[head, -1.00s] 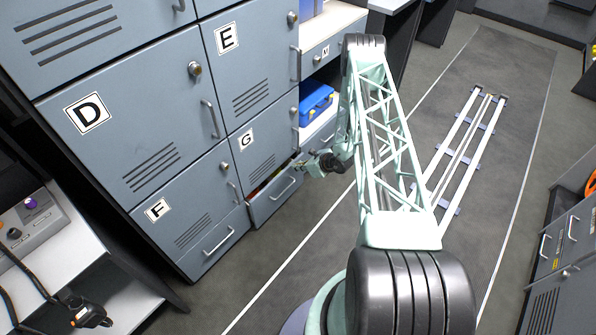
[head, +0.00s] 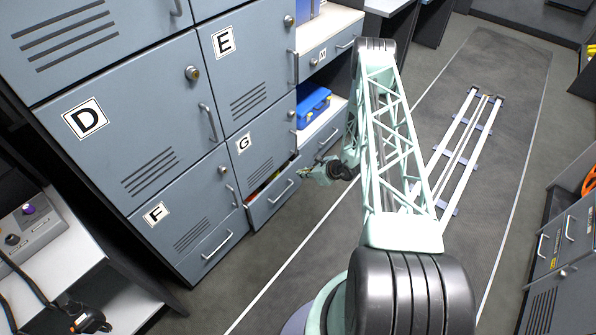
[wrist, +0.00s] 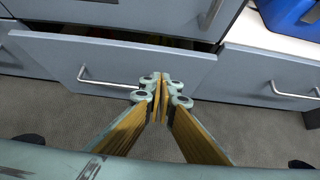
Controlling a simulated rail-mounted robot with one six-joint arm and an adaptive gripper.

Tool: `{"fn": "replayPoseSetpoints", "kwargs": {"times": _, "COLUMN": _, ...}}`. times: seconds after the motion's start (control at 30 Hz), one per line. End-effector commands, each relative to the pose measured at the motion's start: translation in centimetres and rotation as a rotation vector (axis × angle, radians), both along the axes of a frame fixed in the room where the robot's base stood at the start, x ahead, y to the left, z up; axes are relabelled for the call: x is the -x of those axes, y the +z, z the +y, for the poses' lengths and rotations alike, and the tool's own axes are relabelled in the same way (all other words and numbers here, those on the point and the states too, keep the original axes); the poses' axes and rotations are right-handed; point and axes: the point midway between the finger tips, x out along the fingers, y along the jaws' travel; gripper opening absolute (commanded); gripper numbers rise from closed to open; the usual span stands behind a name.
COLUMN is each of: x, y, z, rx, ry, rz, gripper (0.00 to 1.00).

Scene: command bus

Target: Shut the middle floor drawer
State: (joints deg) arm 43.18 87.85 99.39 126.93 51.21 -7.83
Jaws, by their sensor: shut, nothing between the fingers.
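The middle floor drawer (head: 262,211) is the grey-blue drawer at floor level below door G. It stands partly open, and some yellow and red contents show over its front. In the wrist view its front panel (wrist: 110,62) and silver bar handle (wrist: 107,83) face me, with a dark gap behind the top edge. My gripper (head: 308,172) is shut and empty, just in front of the drawer's right end. In the wrist view the closed fingertips (wrist: 161,84) overlap the right part of the drawer front, right of the handle. I cannot tell whether they touch it.
The drawer below door F (head: 208,250) on the left is shut. Another shut drawer (head: 322,138) is to the right, beneath a shelf with a blue case (head: 313,101). Open grey floor (head: 290,235) lies in front. A rail track (head: 460,145) runs at the right.

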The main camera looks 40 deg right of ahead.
Motion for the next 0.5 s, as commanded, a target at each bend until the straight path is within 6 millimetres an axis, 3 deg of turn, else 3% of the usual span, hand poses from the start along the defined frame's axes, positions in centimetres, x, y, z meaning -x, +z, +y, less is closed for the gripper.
{"fn": "replayPoseSetpoints", "kwargs": {"times": 0.1, "x": 1.2, "y": 1.7, "z": -0.5, "rx": 0.000, "ry": -0.002, "rz": -0.001, "gripper": 0.00}}
{"fn": "replayPoseSetpoints", "kwargs": {"times": 0.5, "x": 5.2, "y": 5.5, "z": -1.5, "rx": 0.001, "ry": -0.001, "rz": -0.001, "gripper": 0.00}}
